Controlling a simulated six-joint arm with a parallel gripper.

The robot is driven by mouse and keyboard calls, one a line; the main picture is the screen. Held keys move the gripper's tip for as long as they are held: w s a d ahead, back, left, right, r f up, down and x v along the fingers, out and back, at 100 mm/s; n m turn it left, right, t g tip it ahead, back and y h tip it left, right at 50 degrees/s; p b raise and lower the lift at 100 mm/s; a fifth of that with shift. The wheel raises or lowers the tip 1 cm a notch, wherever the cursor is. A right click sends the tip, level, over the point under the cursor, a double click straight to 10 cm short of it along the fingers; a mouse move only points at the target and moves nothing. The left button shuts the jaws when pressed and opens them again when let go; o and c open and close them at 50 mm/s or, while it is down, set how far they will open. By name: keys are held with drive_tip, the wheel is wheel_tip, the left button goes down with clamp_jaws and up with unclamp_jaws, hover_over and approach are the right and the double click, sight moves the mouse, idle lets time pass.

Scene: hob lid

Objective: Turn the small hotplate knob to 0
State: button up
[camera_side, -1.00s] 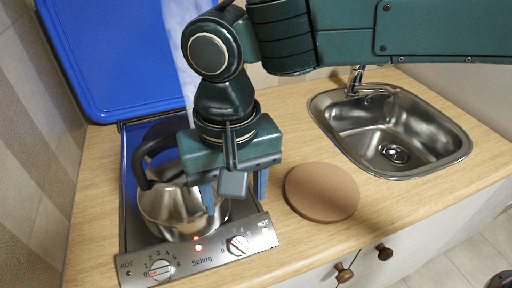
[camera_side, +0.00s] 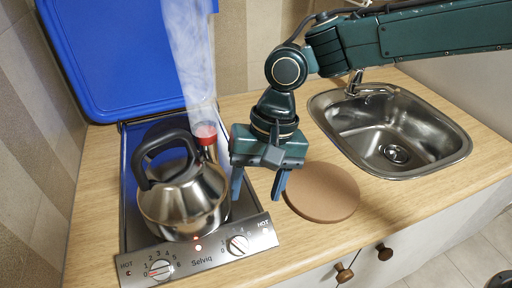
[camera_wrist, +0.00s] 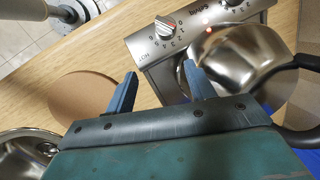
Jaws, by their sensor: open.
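The hob's front panel (camera_side: 210,262) has two round knobs, a left knob (camera_side: 160,270) and a right knob (camera_side: 238,245). No label readable here says which is the small hotplate's. The right knob also shows in the wrist view (camera_wrist: 165,28), with a number scale around it. I cannot read either setting surely. My gripper (camera_side: 257,193) is open and empty, fingers pointing down, above the hob's right edge and the counter. It touches neither knob. In the wrist view the fingertips (camera_wrist: 158,75) are apart, with the panel beyond them.
A steel kettle (camera_side: 182,200) with a black handle stands on the hob. Steam rises above a red-topped part (camera_side: 205,133) behind it. The blue lid (camera_side: 120,50) stands open. A brown round board (camera_side: 322,192) lies right, before the sink (camera_side: 395,125). Red lights (camera_side: 197,247) glow on the panel.

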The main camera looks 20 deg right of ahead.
sight(242, 244)
drive_tip(key=d+m+g+y, duration=0.1)
drive_tip(key=d+m+y, duration=0.1)
drive_tip(key=m+y, duration=0.1)
drive_tip(key=s+d+m+y, duration=0.1)
drive_tip(key=d+m+y, duration=0.2)
drive_tip(key=shift+s+d+g+y, duration=0.15)
drive_tip(key=shift+d+g+y, duration=0.05)
drive_tip(key=shift+g+y, duration=0.2)
drive_tip(key=shift+a, duration=0.1)
drive_tip(key=shift+x, duration=6.8)
drive_tip(key=shift+f, duration=0.1)
drive_tip(key=c, duration=1)
drive_tip(key=shift+o, duration=0.2)
